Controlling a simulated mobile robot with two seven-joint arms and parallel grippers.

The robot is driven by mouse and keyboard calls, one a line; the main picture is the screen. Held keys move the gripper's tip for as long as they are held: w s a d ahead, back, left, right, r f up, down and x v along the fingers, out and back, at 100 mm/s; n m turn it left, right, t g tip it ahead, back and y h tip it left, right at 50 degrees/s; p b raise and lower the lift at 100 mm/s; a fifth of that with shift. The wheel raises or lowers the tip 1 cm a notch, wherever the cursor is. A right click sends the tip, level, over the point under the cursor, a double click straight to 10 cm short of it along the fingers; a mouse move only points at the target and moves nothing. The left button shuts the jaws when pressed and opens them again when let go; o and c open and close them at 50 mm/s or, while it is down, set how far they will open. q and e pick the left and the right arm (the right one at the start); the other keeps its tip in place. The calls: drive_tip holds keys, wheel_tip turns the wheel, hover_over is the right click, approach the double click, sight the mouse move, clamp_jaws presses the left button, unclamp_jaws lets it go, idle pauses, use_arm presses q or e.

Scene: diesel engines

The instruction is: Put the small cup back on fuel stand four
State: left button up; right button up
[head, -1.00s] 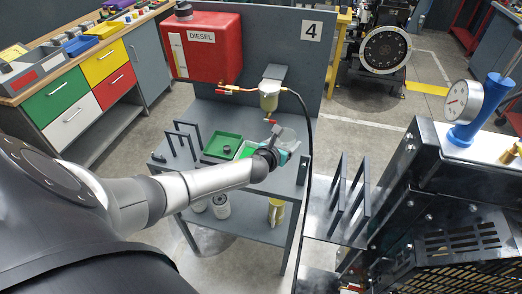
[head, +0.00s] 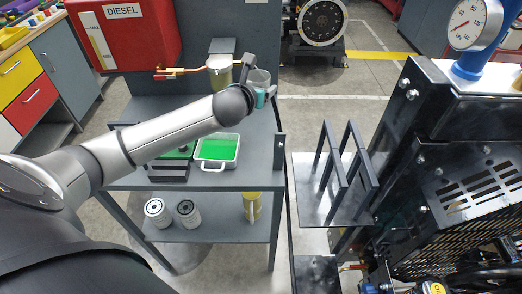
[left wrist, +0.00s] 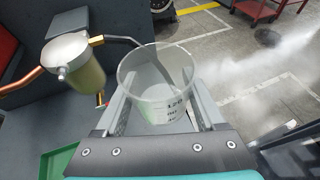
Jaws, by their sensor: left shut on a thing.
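The small cup (head: 259,76) is clear with dark measuring marks. My left gripper (head: 262,95) is shut on it and holds it upright, just right of the filter bowl on the fuel stand's back panel. In the left wrist view the cup (left wrist: 158,85) stands between the two fingers and looks empty. The grey fuel stand (head: 245,175) has a top shelf below the gripper; the gap between cup and shelf is hard to judge. The number sign is out of view now. My right gripper is not in view.
White canisters (head: 157,213) stand on the lower shelf. A dark engine rig (head: 440,160) stands right.

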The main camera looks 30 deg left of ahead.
use_arm(q)
drive_tip(key=shift+f, duration=0.5)
drive_tip(key=b, duration=0.5)
hover_over(260, 146)
wheel_tip(260, 146, down, 14)
drive_tip(key=shift+r, duration=0.15)
wheel_tip(260, 146, down, 5)
drive_tip(key=shift+f+b, duration=0.15)
drive_tip(key=shift+b, duration=1)
drive_tip(key=o, duration=1)
drive_tip(key=shift+f, duration=0.1)
drive_tip(key=shift+o, duration=0.2)
